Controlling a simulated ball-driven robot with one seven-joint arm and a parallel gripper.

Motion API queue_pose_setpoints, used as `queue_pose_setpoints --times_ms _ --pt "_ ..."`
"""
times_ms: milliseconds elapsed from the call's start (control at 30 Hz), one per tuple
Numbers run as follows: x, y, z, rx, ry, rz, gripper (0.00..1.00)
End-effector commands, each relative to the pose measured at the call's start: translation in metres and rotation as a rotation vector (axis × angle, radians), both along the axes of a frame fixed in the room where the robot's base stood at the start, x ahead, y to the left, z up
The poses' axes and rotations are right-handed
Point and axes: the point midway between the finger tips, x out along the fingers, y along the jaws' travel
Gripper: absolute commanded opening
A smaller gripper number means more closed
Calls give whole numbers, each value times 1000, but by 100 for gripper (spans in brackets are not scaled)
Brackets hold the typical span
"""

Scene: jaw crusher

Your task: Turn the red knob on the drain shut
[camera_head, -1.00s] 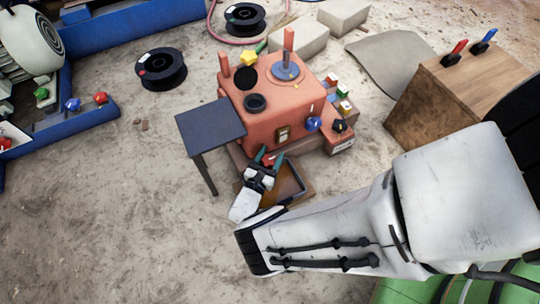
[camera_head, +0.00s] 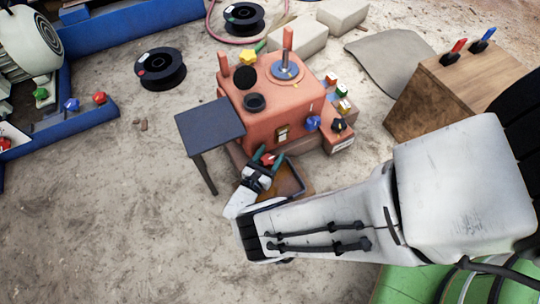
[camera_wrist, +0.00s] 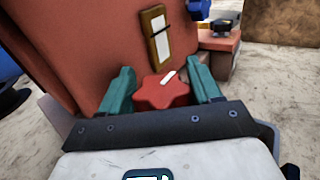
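The red knob (camera_wrist: 162,92) is star-shaped with a white mark that points up and to the right in the wrist view. It sits low on the front of the orange crusher (camera_head: 262,112), and in the head view it shows as a small red patch (camera_head: 267,159). My gripper (camera_wrist: 162,88) has its two green fingers spread on either side of the knob. The right finger is close to the knob and the left has a small gap. Whether either finger touches it I cannot tell. In the head view my gripper (camera_head: 266,158) is at the crusher's lower front.
A dark tray (camera_head: 291,178) lies beside my gripper below the crusher. A dark side table (camera_head: 210,123) stands to the left. A blue knob (camera_head: 313,123) and a black knob (camera_head: 338,125) are at the right. A wooden box (camera_head: 440,95) stands further right.

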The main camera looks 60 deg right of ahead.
Motion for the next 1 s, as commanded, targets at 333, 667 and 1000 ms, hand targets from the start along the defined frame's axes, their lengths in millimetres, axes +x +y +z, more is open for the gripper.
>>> queue_pose_setpoints --times_ms 333,667,1000 --pt "-1 32 0 3 0 0 63" --pt "-2 91 -1 3 0 1 63" --pt "-2 109 0 0 -1 1 63"
